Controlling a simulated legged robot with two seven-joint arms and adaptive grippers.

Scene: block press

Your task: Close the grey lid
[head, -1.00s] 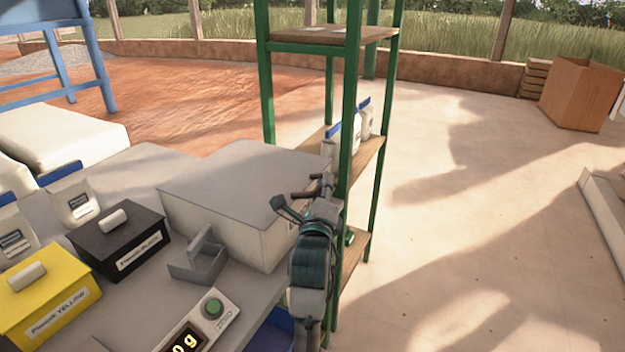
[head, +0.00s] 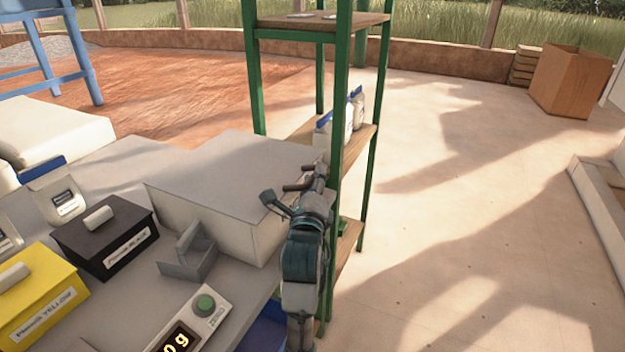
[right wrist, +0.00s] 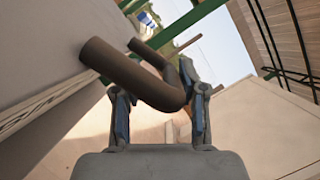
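A large box with a flat grey lid (head: 225,165) stands at the table's far right corner, its top looking flat. A dark brown U-shaped handle (head: 296,187) sits at its right edge; the handle (right wrist: 135,75) is large in the right wrist view. My right gripper (head: 297,203) is at this edge in the head view. In the right wrist view its two fingers (right wrist: 160,112) stand apart, with the handle's bend across and between them. I cannot tell whether they touch it. My left gripper is in neither view.
A green-framed shelf (head: 340,120) with wooden boards stands close behind my right arm. A small grey holder (head: 188,258), a black box (head: 105,240), a yellow box (head: 38,300) and a scale (head: 190,320) are on the table.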

